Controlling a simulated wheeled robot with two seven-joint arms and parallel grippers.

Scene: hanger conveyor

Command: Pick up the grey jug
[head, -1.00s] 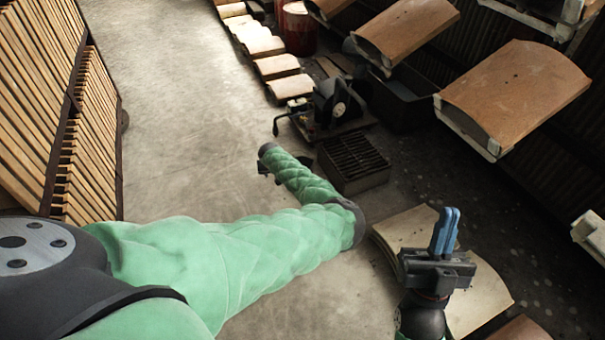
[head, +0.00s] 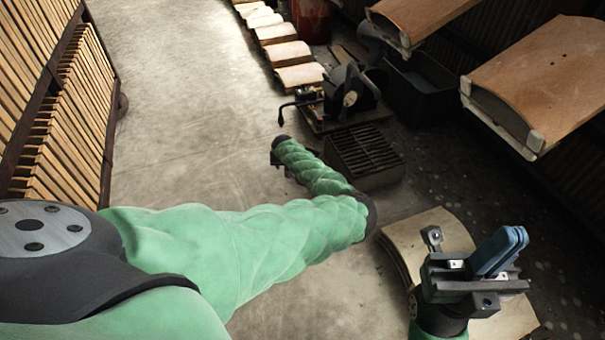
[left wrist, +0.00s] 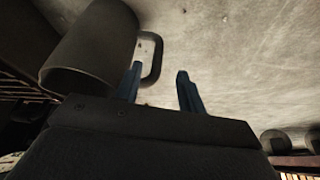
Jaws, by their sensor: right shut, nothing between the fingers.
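The dark grey jug (left wrist: 90,45) shows large in the left wrist view, at the upper left. Its looped handle (left wrist: 154,60) points right, just beyond the fingertips. My left gripper (left wrist: 158,80) is open, its two blue fingers apart and nothing visibly clamped between them. I cannot tell whether a finger touches the handle. In the head view the end of my left arm is mostly hidden behind its green sleeve, and I cannot make out the jug near it. My right gripper (head: 507,243) is shut and empty, above curved tiles at the lower right.
A slatted wooden rack (head: 60,110) stands at left. A slotted dark box (head: 363,158), a black machine (head: 350,95) and a dark crate (head: 430,85) are on the floor. Tiles (head: 540,80) hang at right. A tile stack (head: 405,245) lies near my right gripper. Floor at upper middle is clear.

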